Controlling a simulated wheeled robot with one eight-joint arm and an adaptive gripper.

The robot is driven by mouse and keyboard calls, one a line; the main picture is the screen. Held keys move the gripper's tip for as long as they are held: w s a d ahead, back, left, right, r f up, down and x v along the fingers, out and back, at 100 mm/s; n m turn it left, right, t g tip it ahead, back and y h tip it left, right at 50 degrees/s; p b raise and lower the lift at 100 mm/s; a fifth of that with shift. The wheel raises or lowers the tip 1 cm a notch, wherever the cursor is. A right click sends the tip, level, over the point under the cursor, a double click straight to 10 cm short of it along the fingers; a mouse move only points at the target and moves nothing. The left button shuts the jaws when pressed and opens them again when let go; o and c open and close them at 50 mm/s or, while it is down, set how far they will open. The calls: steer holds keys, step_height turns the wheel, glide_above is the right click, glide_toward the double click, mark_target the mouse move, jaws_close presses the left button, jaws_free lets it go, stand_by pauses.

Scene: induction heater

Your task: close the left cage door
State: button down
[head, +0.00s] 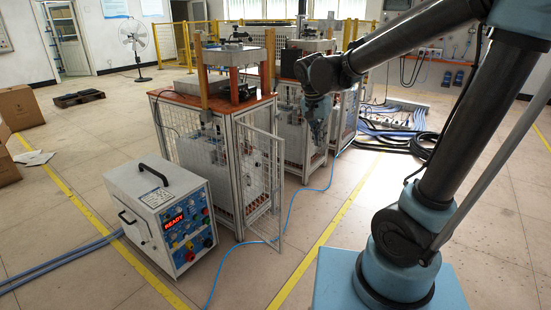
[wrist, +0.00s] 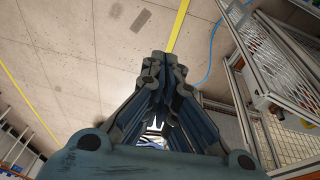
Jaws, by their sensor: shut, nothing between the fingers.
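The left cage (head: 190,100) is a silver-framed mesh enclosure with an orange-brown top. Its mesh door (head: 262,180) stands open, swung out at the cage's front right, with its lower corner over the floor. My gripper (head: 318,128) hangs pointing down, to the right of the door and apart from it, in front of the second cage. In the wrist view my gripper (wrist: 165,62) is shut and empty, with floor beyond it. Cage framing and mesh (wrist: 278,128) run along the right side of that view; which panel is the door is hard to tell there.
A white heater unit (head: 165,215) with a red READY display stands left of the cage. A blue cable (head: 285,215) crosses the floor beneath the door. Further cages (head: 305,125) stand behind. Hoses (head: 390,135) lie at back right.

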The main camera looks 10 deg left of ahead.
steer(key=s+a+f+m+t, duration=0.1)
steer(key=a+f+m, duration=0.15)
steer(key=a, duration=1.85)
steer(key=w+d+f, duration=0.3)
steer(key=w+f, duration=0.3)
steer(key=f, duration=0.4)
steer(key=shift+w+d+h, duration=0.25)
steer(key=shift+d+h, duration=0.05)
steer(key=shift+d, duration=0.1)
steer(key=shift+f, duration=0.1)
